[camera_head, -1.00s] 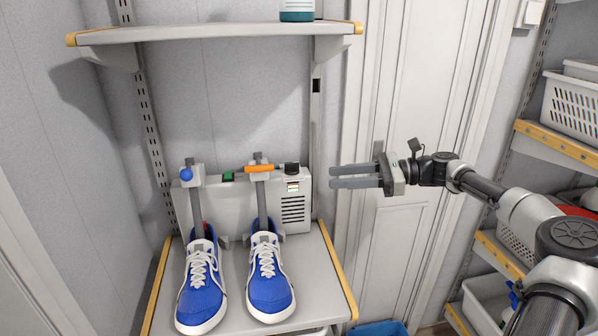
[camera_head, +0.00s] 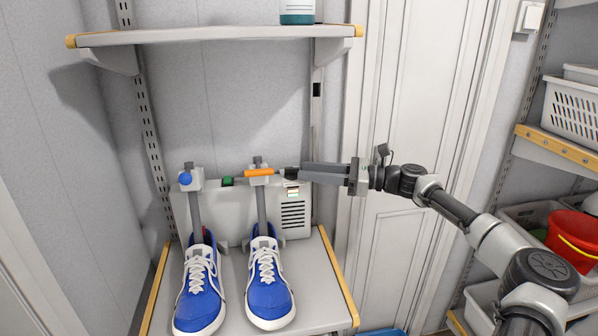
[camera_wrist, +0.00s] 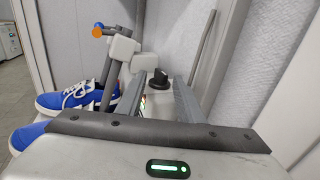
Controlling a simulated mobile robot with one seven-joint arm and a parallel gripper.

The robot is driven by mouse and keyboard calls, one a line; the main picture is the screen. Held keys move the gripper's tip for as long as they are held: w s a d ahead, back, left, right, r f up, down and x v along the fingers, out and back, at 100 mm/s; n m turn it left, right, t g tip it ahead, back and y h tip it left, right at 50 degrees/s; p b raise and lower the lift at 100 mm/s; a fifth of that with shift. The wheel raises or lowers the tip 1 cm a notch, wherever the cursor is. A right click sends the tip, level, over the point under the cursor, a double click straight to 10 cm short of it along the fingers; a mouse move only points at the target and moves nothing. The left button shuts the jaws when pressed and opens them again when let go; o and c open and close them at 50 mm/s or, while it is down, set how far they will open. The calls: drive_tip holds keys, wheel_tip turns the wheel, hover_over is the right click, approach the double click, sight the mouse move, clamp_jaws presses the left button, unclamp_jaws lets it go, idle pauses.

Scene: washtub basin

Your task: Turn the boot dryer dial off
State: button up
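The boot dryer (camera_head: 228,200) is a light grey box on the lower shelf, with upright posts carrying a pair of blue shoes. Its black dial (camera_head: 290,173) is on top at the right end, partly hidden behind my fingers. In the wrist view, the dial (camera_wrist: 157,80) has a raised ridge and sits between the far ends of my two fingers, with space showing on both sides. My gripper (camera_head: 305,172) reaches in from the right, level with the dial. Its fingers also show in the wrist view (camera_wrist: 160,87), parted and holding nothing.
Blue shoes (camera_head: 268,291) stand in front of the dryer. An orange bar (camera_head: 258,173) and a green piece (camera_head: 228,181) are left of the dial. An upper shelf (camera_head: 200,36) hangs above. The white door (camera_head: 400,120) is at right, beyond my arm.

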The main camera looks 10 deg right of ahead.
sight(296, 170)
drive_tip(key=shift+x, duration=1.75)
